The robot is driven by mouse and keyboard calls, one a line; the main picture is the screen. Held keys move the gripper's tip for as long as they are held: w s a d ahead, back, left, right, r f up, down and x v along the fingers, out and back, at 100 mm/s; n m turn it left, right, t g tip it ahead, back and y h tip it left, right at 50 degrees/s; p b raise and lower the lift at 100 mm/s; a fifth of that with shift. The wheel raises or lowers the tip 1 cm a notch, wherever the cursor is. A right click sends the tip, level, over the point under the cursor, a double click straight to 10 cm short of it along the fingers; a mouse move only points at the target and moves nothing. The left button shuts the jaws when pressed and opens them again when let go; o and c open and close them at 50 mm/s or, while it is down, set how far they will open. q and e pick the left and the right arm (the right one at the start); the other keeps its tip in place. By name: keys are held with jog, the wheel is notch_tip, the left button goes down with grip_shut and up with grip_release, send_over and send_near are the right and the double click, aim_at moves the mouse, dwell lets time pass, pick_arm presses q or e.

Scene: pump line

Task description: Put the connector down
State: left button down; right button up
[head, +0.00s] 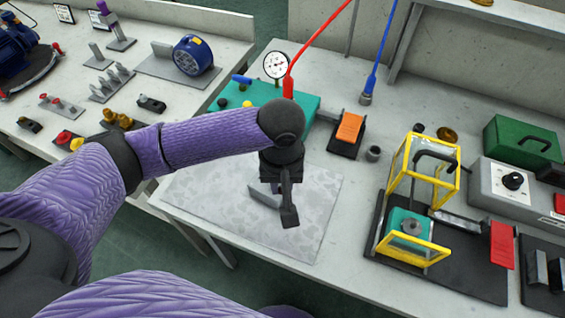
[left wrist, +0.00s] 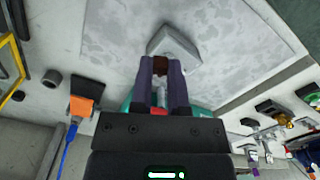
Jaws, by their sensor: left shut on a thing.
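My left gripper (head: 287,205) is over the pale mottled mat (head: 312,215) on the bench. In the left wrist view its two fingers (left wrist: 161,72) are close together with a small dark brown piece (left wrist: 160,64) between the tips. I take this piece for the connector; most of it is hidden by the fingers. A light grey angular block (left wrist: 178,45) shows right at the fingertips, over the mat. It also shows in the head view, just left of the fingers (head: 264,195). I cannot tell whether the piece touches the block or the mat. My right gripper is not in view.
A teal unit (head: 305,108) with a gauge (head: 276,65) and a red hose (head: 318,38) stands behind the mat. An orange-topped block (head: 349,127) is behind right. A yellow-framed fixture (head: 441,187) stands to the right. The mat's front and right parts are clear.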

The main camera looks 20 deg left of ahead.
pick_arm(q)
jog(key=f+b, duration=0.5)
jog(key=f, duration=0.5)
jog(key=shift+s+f, duration=0.1)
jog(key=shift+s, duration=0.1)
jog(key=shift+f, duration=0.25)
jog(key=shift+r, duration=0.15)
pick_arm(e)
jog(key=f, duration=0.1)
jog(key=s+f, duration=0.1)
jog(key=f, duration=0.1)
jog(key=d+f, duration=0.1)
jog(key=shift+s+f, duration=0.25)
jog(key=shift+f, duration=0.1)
pick_arm(q)
jog(key=c, duration=0.6)
grip_release()
jog(key=shift+r, duration=0.1)
notch_tip(320, 180, up, 12)
jog(key=p, duration=0.6)
jog(key=shift+f, duration=0.2)
jog(key=shift+r, duration=0.2)
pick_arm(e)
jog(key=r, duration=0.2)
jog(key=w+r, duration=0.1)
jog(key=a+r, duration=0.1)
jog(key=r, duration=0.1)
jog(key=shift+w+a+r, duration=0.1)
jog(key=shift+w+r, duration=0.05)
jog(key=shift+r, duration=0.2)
